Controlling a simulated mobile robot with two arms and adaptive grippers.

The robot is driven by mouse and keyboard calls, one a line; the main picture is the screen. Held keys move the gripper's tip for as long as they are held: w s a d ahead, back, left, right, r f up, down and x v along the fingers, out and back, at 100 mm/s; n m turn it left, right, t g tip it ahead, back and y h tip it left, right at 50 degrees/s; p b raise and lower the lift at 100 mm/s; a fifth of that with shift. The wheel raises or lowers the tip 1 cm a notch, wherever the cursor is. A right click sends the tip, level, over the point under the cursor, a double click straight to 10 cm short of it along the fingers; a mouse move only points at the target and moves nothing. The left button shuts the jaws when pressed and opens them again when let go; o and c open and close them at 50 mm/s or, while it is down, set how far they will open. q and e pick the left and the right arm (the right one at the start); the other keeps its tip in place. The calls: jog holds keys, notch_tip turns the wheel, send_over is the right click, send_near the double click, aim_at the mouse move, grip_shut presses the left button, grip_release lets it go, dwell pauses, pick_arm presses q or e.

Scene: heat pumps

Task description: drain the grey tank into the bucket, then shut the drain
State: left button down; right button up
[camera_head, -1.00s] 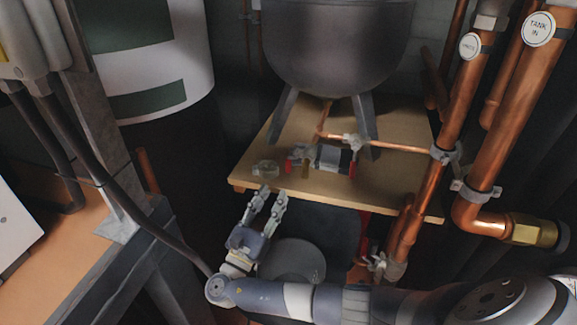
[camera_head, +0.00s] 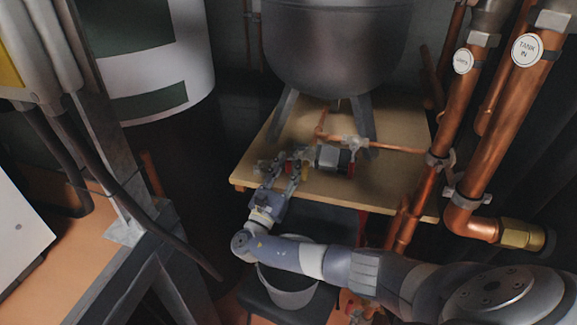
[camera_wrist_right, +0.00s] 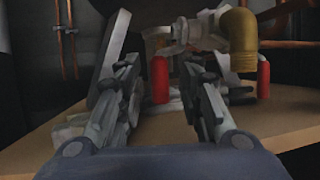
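The grey tank (camera_head: 335,45) stands on legs on a wooden platform at the top middle of the head view. On the platform below it are drain fittings (camera_head: 328,157) with red parts, also seen in the wrist view as a brass elbow (camera_wrist_right: 237,42) and two red pieces (camera_wrist_right: 160,80). The grey bucket (camera_head: 288,292) is below the platform's front edge, partly hidden by my right arm. My right gripper (camera_head: 281,164) is open at the fittings. Its fingers (camera_wrist_right: 160,85) are apart, with one red piece showing between them; contact cannot be told. My left gripper is not in view.
The wooden platform (camera_head: 390,193) has bare room at its right. Copper pipes (camera_head: 487,150) with white tags rise on the right. A metal frame post (camera_head: 110,165) and a dark cable stand at the left. A white cylinder (camera_head: 195,60) with green bands is behind.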

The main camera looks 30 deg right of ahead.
grip_shut()
